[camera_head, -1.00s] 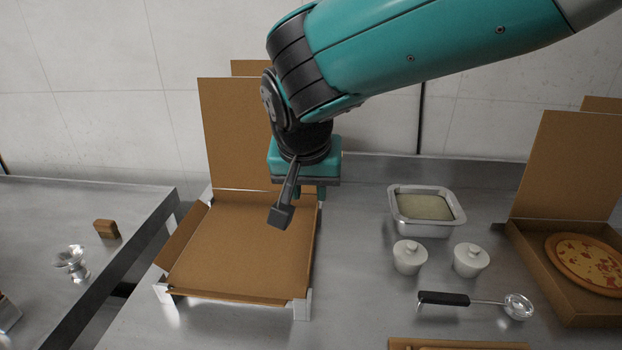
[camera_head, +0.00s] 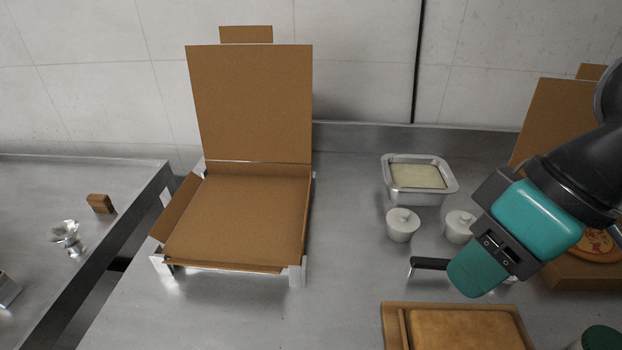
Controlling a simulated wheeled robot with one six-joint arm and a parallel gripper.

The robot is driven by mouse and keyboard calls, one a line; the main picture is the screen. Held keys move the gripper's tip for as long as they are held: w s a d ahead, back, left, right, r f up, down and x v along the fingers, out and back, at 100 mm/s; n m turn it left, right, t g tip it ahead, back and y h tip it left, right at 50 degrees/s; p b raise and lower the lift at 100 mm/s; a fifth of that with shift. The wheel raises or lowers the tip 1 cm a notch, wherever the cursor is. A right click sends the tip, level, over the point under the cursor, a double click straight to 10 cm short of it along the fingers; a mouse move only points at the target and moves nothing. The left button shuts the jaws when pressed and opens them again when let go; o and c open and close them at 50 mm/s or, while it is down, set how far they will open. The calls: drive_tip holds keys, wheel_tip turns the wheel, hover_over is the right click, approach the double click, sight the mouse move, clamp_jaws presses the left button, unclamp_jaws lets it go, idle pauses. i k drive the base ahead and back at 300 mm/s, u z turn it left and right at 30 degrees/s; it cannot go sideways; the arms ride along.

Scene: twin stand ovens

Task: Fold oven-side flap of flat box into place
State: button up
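The flat box (camera_head: 235,215) sits open on the steel counter, held at its corners by pale metal brackets. Its lid (camera_head: 250,105) stands upright at the back with a small tab above it. The left flap (camera_head: 175,208) leans outward. The right side (camera_head: 306,215) looks upright, and the front flap (camera_head: 225,267) lies low along the near edge. No oven is in view, so I cannot tell which flap faces it. My gripper (camera_head: 478,272) is at the right, well clear of the box, above the counter by the black-handled ladle. Its finger opening is not clear from this angle.
A wooden tray (camera_head: 393,325) lies in front. A second box with pizza (camera_head: 600,245) is partly behind my arm. Counter between box and tray is clear.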

sight(163, 227)
drive_tip(key=z, duration=0.2)
drive_tip(key=k, duration=1.15)
drive_tip(key=u, duration=1.25)
drive_tip(key=i, duration=1.65)
drive_tip(key=u, duration=0.05)
